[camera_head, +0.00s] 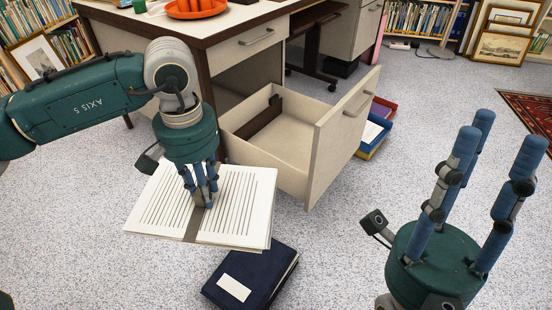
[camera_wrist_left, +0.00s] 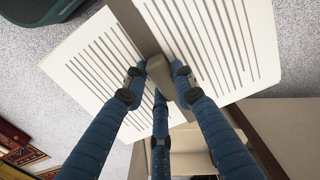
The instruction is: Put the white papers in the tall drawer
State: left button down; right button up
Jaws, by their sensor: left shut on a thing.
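The white papers (camera_head: 240,205) are a stack with printed lines and a dark band across the middle. My left gripper (camera_head: 203,198) is shut on them at the band and holds them above the floor, in front of the desk. The papers also show in the left wrist view (camera_wrist_left: 225,40), with the fingers (camera_wrist_left: 160,75) closing at the band. The tall drawer (camera_head: 335,140) of the desk is pulled out, just right of and behind the papers; its inside looks mostly empty, with a dark divider or strip at its left. My right gripper (camera_head: 495,135) is open and empty at the right, fingers pointing up.
A dark blue binder (camera_head: 252,276) with a white label lies on the floor below the papers. Orange items in a bowl (camera_head: 196,8) sit on the desk top. Speckled floor between the drawer and my right gripper is clear.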

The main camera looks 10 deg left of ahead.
aim_at(294, 151)
jog(key=k+u, duration=0.25)
jog(key=u, duration=0.15)
jog(key=k+j+u, duration=0.15)
jog(key=u, duration=0.2)
jog(key=i+l+u, duration=0.15)
jog(key=l, duration=0.15)
jog(key=i+l+u, duration=0.2)
jog(key=l, duration=0.15)
jog(key=l+u, duration=0.15)
jog(key=l, duration=0.15)
jog(key=i+l+u, duration=0.2)
jog(key=l, duration=0.15)
jog(key=i+l, duration=0.1)
jog(key=l, duration=0.35)
jog(key=i+l, duration=0.1)
jog(key=l, duration=0.4)
jog(key=i+l, duration=0.1)
jog(key=l, duration=0.35)
jog(key=i+l, duration=0.15)
jog(key=l, duration=0.3)
jog(key=i+l, duration=0.1)
jog(key=l, duration=0.35)
jog(key=i+l, duration=0.1)
jog(key=l, duration=0.4)
